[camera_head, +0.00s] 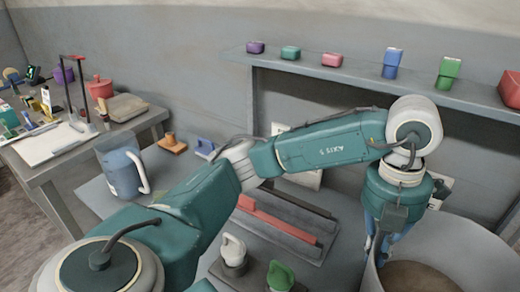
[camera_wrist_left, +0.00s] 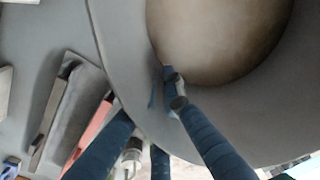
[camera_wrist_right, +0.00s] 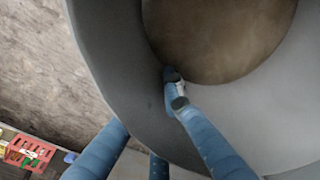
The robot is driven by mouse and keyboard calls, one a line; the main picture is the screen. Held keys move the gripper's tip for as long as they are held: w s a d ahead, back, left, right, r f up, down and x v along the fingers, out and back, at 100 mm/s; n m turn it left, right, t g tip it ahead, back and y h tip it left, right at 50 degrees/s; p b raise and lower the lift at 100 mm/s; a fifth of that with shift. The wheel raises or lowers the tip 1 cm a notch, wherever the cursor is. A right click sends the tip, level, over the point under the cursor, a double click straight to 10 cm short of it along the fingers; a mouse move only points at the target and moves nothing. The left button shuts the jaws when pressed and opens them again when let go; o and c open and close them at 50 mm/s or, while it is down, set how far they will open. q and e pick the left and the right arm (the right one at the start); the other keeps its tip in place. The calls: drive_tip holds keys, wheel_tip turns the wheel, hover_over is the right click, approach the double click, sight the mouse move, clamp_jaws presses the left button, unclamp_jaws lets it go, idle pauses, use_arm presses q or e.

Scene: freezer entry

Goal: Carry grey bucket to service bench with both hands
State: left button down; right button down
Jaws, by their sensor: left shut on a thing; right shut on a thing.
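The large round grey bucket (camera_head: 455,245) is at the lower right of the head view, cut off by the frame edges, with a brown surface inside. My left gripper (camera_head: 378,245) reaches down to its left rim. In the left wrist view one blue finger of the left gripper (camera_wrist_left: 168,88) is inside the bucket wall (camera_wrist_left: 120,55) and the others are outside, shut on it. In the right wrist view the right gripper (camera_wrist_right: 172,88) is likewise shut across the bucket wall (camera_wrist_right: 105,60); outer fingertips are hidden. The head view does not show the right gripper.
A grey work surface (camera_head: 93,190) holds a blue jug (camera_head: 122,172), a red bar (camera_head: 275,220) and other items. A cluttered table (camera_head: 40,175) stands left. A wall shelf (camera_head: 350,75) carries several containers. Stone floor and a red crate (camera_wrist_right: 28,152) show in the right wrist view.

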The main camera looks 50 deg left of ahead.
use_arm(q)
drive_tip(key=shift+a+f, duration=0.1)
drive_tip(key=shift+f, duration=0.2)
use_arm(e)
drive_tip(key=shift+d+f, duration=0.1)
drive_tip(key=shift+f, duration=0.2)
use_arm(q)
drive_tip(key=c, duration=2.1)
unclamp_jaws()
use_arm(e)
drive_tip(key=c, duration=2.1)
unclamp_jaws()
use_arm(q)
drive_tip(key=shift+o, duration=1)
use_arm(e)
drive_tip(key=shift+o, duration=1)
use_arm(q)
drive_tip(key=shift+s+r, duration=0.1)
drive_tip(key=shift+s, duration=0.05)
use_arm(e)
drive_tip(key=shift+s+r, duration=0.1)
drive_tip(key=shift+s, duration=0.05)
use_arm(q)
wheel_tip(320, 180, up, 12)
drive_tip(key=a, duration=0.1)
use_arm(e)
wheel_tip(320, 180, up, 12)
drive_tip(key=shift+d, duration=0.45)
